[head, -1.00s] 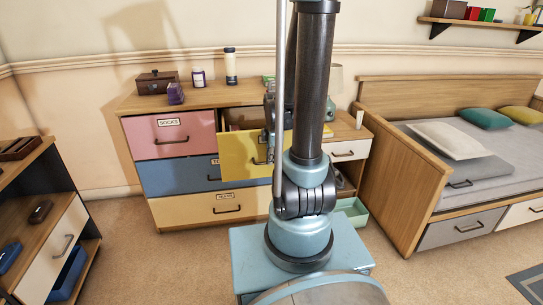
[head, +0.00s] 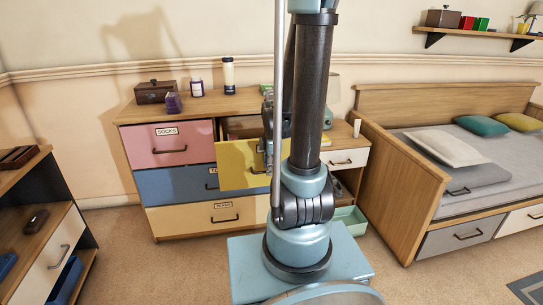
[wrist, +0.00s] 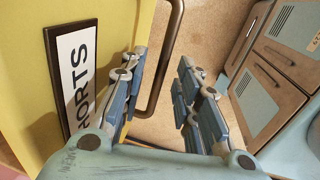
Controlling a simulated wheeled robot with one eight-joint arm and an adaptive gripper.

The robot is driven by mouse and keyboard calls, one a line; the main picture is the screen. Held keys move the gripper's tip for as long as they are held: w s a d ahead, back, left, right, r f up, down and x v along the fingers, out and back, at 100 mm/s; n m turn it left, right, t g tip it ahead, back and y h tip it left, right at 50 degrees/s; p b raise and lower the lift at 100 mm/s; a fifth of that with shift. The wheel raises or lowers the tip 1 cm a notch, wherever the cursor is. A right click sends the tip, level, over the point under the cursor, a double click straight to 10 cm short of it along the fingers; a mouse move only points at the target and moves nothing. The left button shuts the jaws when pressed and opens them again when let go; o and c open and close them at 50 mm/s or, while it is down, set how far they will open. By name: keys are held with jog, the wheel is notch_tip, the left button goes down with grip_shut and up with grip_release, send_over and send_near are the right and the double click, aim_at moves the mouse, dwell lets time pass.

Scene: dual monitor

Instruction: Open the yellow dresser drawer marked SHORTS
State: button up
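The yellow drawer (head: 240,165) stands pulled out from the wooden dresser, in the upper middle column, with its dark interior showing above the front. In the wrist view its yellow front (wrist: 112,20) fills the left side, and the label (wrist: 76,75) reads "HORTS", its first letter hidden. The dark bar handle (wrist: 168,50) runs down past the fingertips. My gripper (wrist: 160,82) is open, its blue-grey fingers spread, with the handle showing in the gap between them. I see no clear contact. In the head view my arm hides the drawer's right end and most of my gripper.
Pink SOCKS (head: 150,143), blue (head: 175,187) and cream (head: 190,218) drawers beside and below look shut. A pale green drawer (head: 350,220) stands out at lower right. A bed (head: 400,185) stands to the right, and a shelf unit (head: 40,240) to the left. Carpet lies between.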

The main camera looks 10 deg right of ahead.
notch_tip(320, 180, up, 11)
jog(key=s, duration=0.2)
jog(key=shift+r, duration=0.15)
dwell(0.7)
jog(key=shift+s, duration=0.1)
jog(key=s+f+m, duration=0.4)
jog(key=s+m, duration=1.2)
jog(key=m, duration=0.2)
jog(key=shift+f, duration=0.2)
jog(key=shift+w+f, duration=0.2)
jog(key=shift+w, duration=0.25)
